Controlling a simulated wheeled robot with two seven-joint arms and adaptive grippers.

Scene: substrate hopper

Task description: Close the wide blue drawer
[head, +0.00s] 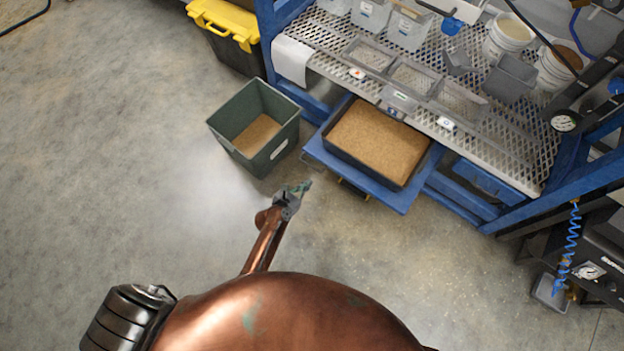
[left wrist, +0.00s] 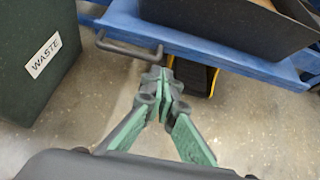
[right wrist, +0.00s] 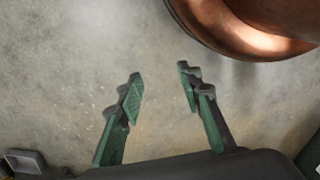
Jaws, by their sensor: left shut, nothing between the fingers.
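The wide blue drawer (head: 398,200) is pulled out from under the perforated bench in the head view. A black tray (head: 345,153) of brown granular material sits in it. In the left wrist view the drawer's blue front (left wrist: 215,50) runs across the top, with a dark bar handle (left wrist: 128,50) on it. My left gripper (head: 303,187) is shut and empty, left of the drawer's front. In the left wrist view its tips (left wrist: 162,78) are close to the handle's right end; I cannot tell whether they touch. My right gripper (right wrist: 158,80) is open and empty over bare floor.
A dark green bin (head: 277,128), labelled WASTE in the left wrist view (left wrist: 30,85), stands left of the drawer. A yellow-lidded black box (head: 235,50) stands behind it. Blue bench posts flank the drawer.

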